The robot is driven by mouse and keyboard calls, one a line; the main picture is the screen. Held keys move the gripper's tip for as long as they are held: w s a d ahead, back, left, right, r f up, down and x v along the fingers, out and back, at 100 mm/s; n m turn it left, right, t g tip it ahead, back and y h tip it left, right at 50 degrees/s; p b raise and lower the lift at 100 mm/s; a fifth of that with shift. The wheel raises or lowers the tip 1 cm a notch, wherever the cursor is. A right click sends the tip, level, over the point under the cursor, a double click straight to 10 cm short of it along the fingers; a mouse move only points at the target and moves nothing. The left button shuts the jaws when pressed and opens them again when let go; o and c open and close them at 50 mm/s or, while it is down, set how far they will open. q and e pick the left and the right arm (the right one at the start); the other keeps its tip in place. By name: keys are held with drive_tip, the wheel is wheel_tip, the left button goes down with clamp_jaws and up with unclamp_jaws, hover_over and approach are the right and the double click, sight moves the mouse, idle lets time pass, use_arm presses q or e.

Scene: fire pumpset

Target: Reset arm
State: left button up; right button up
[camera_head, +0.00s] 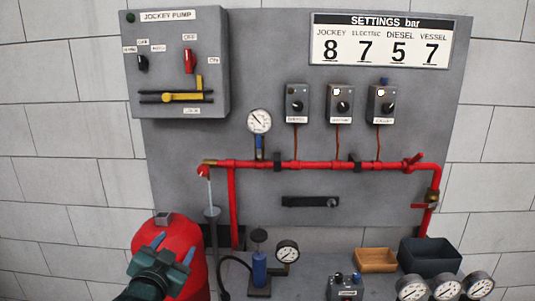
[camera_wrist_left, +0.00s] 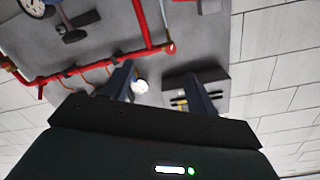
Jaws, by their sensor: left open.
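My left gripper (camera_head: 173,247) is at the lower left of the head view, in front of the red tank (camera_head: 196,258). Its two fingers stand apart and point up toward the grey panel. The left wrist view shows the same gripper (camera_wrist_left: 160,85) with its fingers spread and nothing between them. That view looks toward the panel, which appears turned over, with the red pipe (camera_wrist_left: 85,68) across it. My right gripper is in neither view.
The grey panel (camera_head: 270,60) carries a jockey pump box (camera_head: 215,95), red pipe (camera_head: 330,165), gauge (camera_head: 259,121) and three small switch boxes. Below are a blue hand pump (camera_head: 259,268), a wooden tray (camera_head: 376,267), a dark bin (camera_head: 430,267) and several gauges.

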use_arm(q)
drive_tip(key=s+d+f+n+g+h, duration=0.1)
drive_tip(key=s+d+f+g, duration=0.2)
drive_tip(key=s+f, duration=0.9)
drive_tip(key=s+d+f+n+g+h, duration=0.1)
drive_tip(key=s+d+f+n+g, duration=0.1)
drive_tip(key=s+f, duration=1.1)
drive_tip(key=s+d+g, duration=0.1)
drive_tip(key=s, duration=0.1)
drive_tip(key=shift+s+g, duration=0.3)
drive_tip(key=shift+s, duration=0.1)
